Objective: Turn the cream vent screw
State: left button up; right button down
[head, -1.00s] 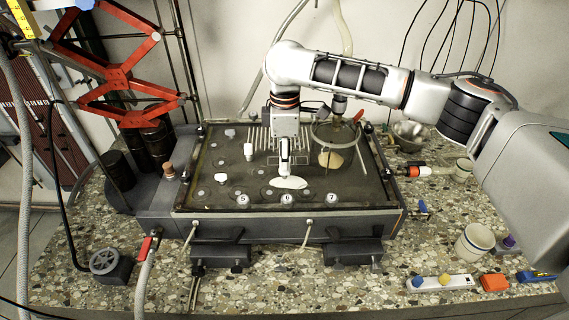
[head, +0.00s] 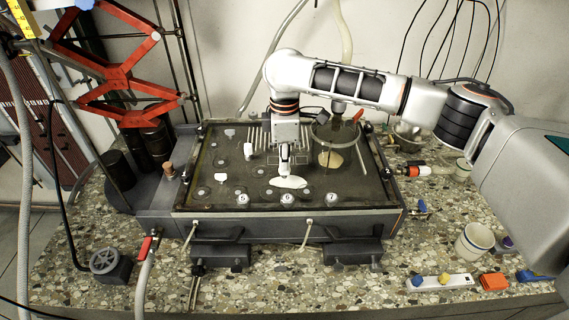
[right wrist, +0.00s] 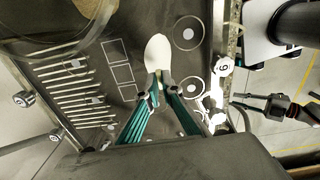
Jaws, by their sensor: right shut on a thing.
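A flat, pale cream oval piece (head: 290,183) lies low over the dark top of the tank (head: 220,203), behind the numbered knobs. It looks like the cream vent screw's head, but its shaft is hidden. My right gripper (head: 285,172) points down at it from above, its fingertips at the oval's rear edge. In the right wrist view the gripper (right wrist: 159,82) is shut, and the cream oval (right wrist: 158,50) sticks out beyond the fingertips. The gripped part is mostly hidden between the fingers. My left gripper is not in view.
Knobs 5 (head: 242,199), 6 (head: 287,199) and 7 (head: 331,198) line the tank's front. White fittings (head: 248,150) stand to the left. A ring-shaped vessel (head: 335,132) is close on the right. A cup (head: 474,242) stands on the speckled bench at right.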

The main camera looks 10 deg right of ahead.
jog(key=shift+n, duration=0.3)
jog(key=n, duration=0.2)
jog(key=shift+n, duration=0.4)
jog(key=n, duration=0.3)
jog(key=shift+n, duration=0.4)
jog(key=n, duration=0.3)
jog(key=shift+n, duration=1.8)
jog(key=c, duration=2.2)
grip_release()
jog(key=shift+c, duration=0.2)
